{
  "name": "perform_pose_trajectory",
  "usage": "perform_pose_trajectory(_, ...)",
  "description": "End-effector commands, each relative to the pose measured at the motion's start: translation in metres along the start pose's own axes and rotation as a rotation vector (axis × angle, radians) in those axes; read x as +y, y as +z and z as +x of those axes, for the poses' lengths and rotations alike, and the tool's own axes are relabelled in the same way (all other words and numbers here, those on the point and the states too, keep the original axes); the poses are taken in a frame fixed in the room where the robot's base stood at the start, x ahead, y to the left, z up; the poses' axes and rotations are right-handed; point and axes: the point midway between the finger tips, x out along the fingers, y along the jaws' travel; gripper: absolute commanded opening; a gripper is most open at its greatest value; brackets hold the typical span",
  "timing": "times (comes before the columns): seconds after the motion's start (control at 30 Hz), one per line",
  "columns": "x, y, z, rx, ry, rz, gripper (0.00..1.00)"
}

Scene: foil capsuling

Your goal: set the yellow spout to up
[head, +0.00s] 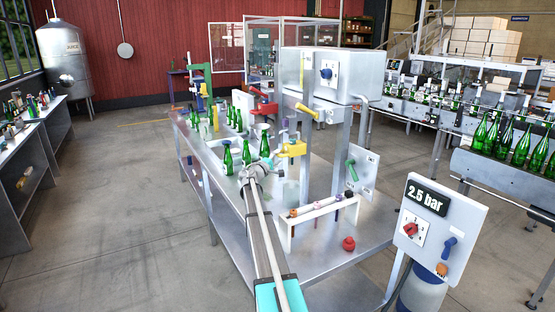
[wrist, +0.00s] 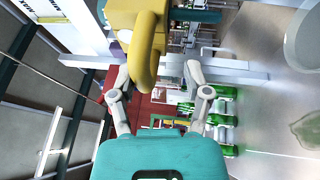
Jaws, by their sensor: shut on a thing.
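The yellow spout (head: 291,150) is a short yellow fitting on the front of the steel machine, above the bench. In the head view it sticks out to the left; its exact setting is hard to tell. In the wrist view the rounded yellow spout (wrist: 143,62) hangs down from the top between the finger pads.
Green bottles (head: 228,158) stand on the steel bench (head: 330,262) close to my gripper.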

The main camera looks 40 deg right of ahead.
Motion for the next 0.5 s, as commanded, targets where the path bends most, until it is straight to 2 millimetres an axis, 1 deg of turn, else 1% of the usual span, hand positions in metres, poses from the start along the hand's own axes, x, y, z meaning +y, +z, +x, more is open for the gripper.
perform_pose_trajectory(0.03, -0.009, 0.0, -0.002, 0.0, -0.002, 0.001, 0.57)
perform_pose_trajectory(0.5, -0.047, -0.002, -0.007, 0.0, -0.002, 0.001, 0.57)
